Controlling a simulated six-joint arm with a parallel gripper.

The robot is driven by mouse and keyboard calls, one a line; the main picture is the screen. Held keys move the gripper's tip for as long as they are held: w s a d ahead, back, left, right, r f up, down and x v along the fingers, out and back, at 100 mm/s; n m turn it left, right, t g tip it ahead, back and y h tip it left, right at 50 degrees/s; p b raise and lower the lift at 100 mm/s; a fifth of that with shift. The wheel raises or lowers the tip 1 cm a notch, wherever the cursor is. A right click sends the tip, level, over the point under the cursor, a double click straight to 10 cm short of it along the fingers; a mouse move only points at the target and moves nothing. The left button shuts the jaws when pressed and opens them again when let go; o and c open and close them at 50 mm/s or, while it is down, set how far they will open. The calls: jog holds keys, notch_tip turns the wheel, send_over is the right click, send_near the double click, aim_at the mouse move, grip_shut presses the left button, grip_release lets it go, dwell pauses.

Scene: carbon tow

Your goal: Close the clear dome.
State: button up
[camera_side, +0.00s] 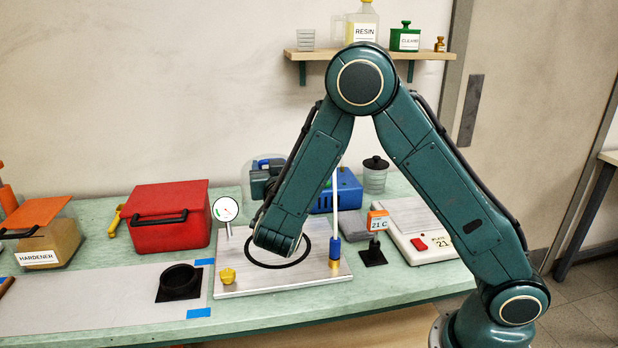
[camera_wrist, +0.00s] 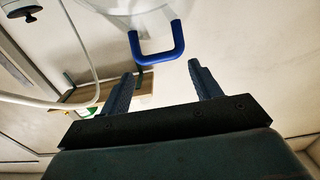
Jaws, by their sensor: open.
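The clear dome (camera_side: 246,166) stands raised above the metal base plate (camera_side: 318,275), swung up behind my gripper. It is faint and mostly hidden by my arm in the side view. In the wrist view the dome (camera_wrist: 130,12) fills the top, with its blue U-shaped handle (camera_wrist: 158,57) below it. My gripper (camera_side: 264,180) is beside the dome. In the wrist view my gripper (camera_wrist: 158,80) is open and empty, its two fingers pointing toward the handle, which lies just past the tips and between them. Contact cannot be seen. The black ring (camera_side: 262,263) on the plate is uncovered.
A dial gauge (camera_side: 225,209) stands at the plate's left, a yellow knob (camera_side: 228,276) at its front. A white rod with blue base (camera_side: 335,240) rises at the right. A red box (camera_side: 170,218), black cup (camera_side: 180,282) and scale (camera_side: 412,238) flank the plate.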

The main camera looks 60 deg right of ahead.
jog(key=c, duration=0.7)
jog(key=shift+d+r+g, duration=0.1)
jog(key=shift+d+g, duration=0.05)
jog(key=shift+g, duration=0.55)
grip_shut()
jog(key=w+d+r+g+y, duration=0.1)
jog(key=r+g+y, duration=0.3)
jog(key=r, duration=0.3)
jog(key=w+d+r+g+y, duration=0.2)
jog(key=r+g+y, duration=0.1)
jog(key=r+y, duration=0.2)
notch_tip(320, 180, up, 2)
jog(key=shift+r+g, duration=0.15)
jog(key=shift+g, duration=0.25)
